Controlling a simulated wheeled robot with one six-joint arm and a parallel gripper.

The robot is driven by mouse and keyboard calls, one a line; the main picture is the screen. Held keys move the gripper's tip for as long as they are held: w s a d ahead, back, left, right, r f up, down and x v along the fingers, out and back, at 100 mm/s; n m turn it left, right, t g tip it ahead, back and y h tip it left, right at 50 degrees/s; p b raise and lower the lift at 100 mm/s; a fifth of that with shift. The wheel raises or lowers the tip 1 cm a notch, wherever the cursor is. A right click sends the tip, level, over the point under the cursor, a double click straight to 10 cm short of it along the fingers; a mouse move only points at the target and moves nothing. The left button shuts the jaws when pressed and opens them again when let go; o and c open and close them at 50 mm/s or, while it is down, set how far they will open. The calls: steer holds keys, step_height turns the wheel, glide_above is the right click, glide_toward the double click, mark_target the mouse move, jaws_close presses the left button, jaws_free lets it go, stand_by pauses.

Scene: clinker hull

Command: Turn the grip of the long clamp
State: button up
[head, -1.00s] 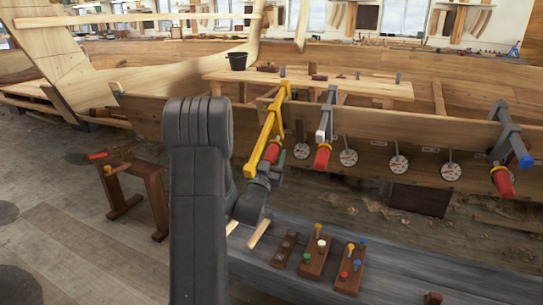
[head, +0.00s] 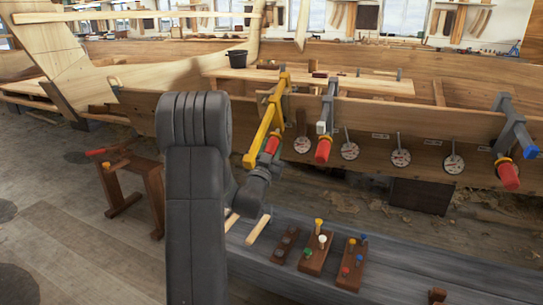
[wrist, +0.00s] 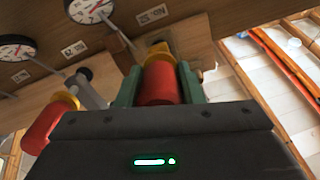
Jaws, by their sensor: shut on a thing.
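The long clamp (head: 265,128) is a yellow bar clamp hung on the edge of the hull plank, left of the other clamps. Its red grip (head: 272,145) hangs low beside the bar. My gripper (wrist: 158,88) is shut on the red grip, with a green finger on each side of it in the wrist view. The red grip (wrist: 160,82) fills the space between the fingers there, with a yellow collar beyond it. In the head view my dark arm stands in front of the left part of the scene, and the fingers are mostly hidden.
A grey clamp with a red grip (head: 323,150) hangs close to the right, and a blue-grey clamp (head: 512,130) at far right. Several dials (head: 350,150) line the plank. A bench (head: 400,265) with pegged blocks lies below. A wooden trestle (head: 140,190) stands at left.

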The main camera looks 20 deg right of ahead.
steer(key=m+b, duration=0.1)
steer(key=b, duration=0.1)
steer(key=m+b, duration=0.1)
steer(key=b, duration=0.1)
steer(key=shift+f, duration=0.25)
steer(key=m+b, duration=0.1)
steer(key=b, duration=0.1)
steer(key=shift+r+m+b, duration=0.15)
steer(key=shift+m+b, duration=0.2)
steer(key=shift+m, duration=0.05)
steer(key=shift+r, duration=0.1)
steer(key=o, duration=1)
steer(key=v, duration=1.3)
steer(key=shift+s+a+f, duration=0.2)
steer(key=shift+s+f, duration=0.05)
steer(key=shift+f, duration=0.05)
